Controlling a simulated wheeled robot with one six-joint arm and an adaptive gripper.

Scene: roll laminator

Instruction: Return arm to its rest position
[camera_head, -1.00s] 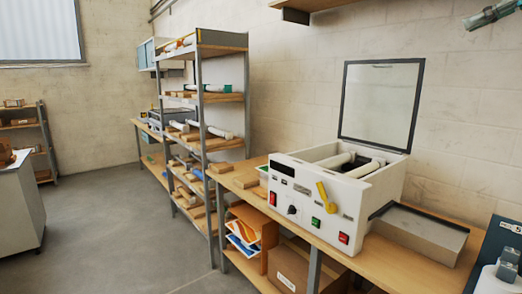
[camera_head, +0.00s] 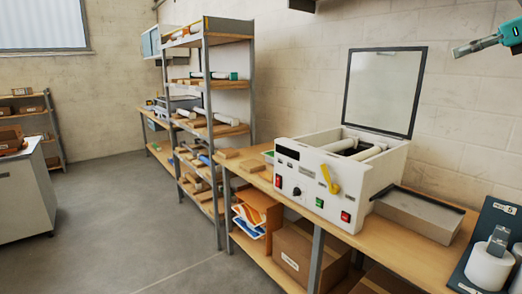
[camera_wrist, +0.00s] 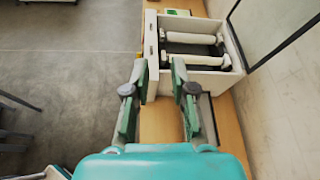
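My gripper (camera_wrist: 160,88) is open and empty in the wrist view, its two green-padded fingers apart above the wooden bench. Part of my arm's end shows at the upper right of the head view, well clear of the bench. The white roll laminator (camera_head: 322,184) stands on the bench with its framed glass lid (camera_head: 384,90) raised. Its rollers are exposed, and they also show in the wrist view (camera_wrist: 190,50). A yellow lever (camera_head: 330,178) and several coloured buttons are on its front panel. My gripper touches nothing that I can see.
A grey tray (camera_head: 418,214) lies on the bench right of the laminator. A dark board with white cylinders (camera_head: 490,266) is at the far right. Tall shelves (camera_head: 206,120) stand to the left. A cardboard box (camera_head: 295,258) sits under the bench. The floor (camera_head: 130,230) is clear.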

